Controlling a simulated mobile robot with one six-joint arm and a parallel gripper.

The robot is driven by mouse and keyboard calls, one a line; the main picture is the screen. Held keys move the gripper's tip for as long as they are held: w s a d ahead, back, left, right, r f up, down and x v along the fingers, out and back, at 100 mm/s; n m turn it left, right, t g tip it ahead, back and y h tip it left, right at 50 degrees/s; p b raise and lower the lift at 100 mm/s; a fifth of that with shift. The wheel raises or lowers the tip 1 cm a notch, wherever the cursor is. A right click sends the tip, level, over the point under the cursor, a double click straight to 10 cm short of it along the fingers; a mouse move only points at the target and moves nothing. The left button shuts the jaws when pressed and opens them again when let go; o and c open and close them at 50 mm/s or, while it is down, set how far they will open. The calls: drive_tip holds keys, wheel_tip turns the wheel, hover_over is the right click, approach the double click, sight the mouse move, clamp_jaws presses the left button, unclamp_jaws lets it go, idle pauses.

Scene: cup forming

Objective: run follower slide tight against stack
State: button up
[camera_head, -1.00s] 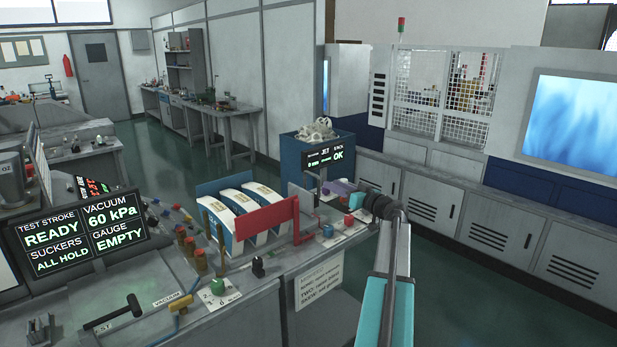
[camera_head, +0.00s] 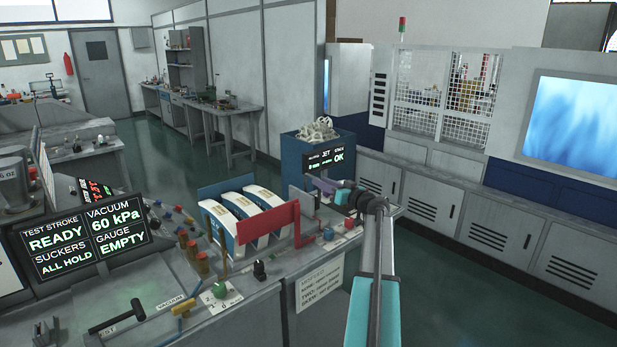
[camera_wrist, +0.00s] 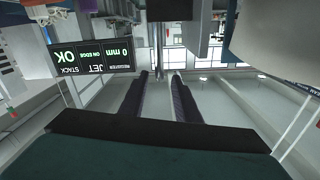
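A red upright plate (camera_head: 267,226) with a bent red bracket at its right end stands against the near right side of the stack; I take it for the follower slide. The stack is a row of white curved blanks (camera_head: 222,216) with blue sides. Any gap between plate and stack is too small to tell. My gripper (camera_wrist: 157,82) shows in the wrist view with two dark fingers apart and nothing between them. In the head view my arm's end is over the bench's right end, right of the red plate and apart from it; the fingertips are unclear there.
A display (camera_head: 329,158) behind the stack reads "JET STACK OK"; the wrist view shows it (camera_wrist: 95,56) inverted, with "0 mm". A left panel (camera_head: 84,236) reads "READY", "60 kPa", "ALL HOLD", "EMPTY". A blue bin (camera_head: 296,153) stands behind. Small red and green parts sit near the bench edge.

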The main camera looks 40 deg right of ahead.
sight(311, 177)
drive_tip(key=shift+w+d+p, duration=0.15)
drive_tip(key=shift+w+p, duration=0.45)
drive_tip(key=shift+w, duration=1.15)
drive_tip(key=shift+w+d+p, duration=0.1)
drive_tip(key=shift+w+p, duration=0.45)
drive_tip(key=shift+w, duration=1.2)
drive_tip(key=shift+c, duration=0.5)
clamp_jaws()
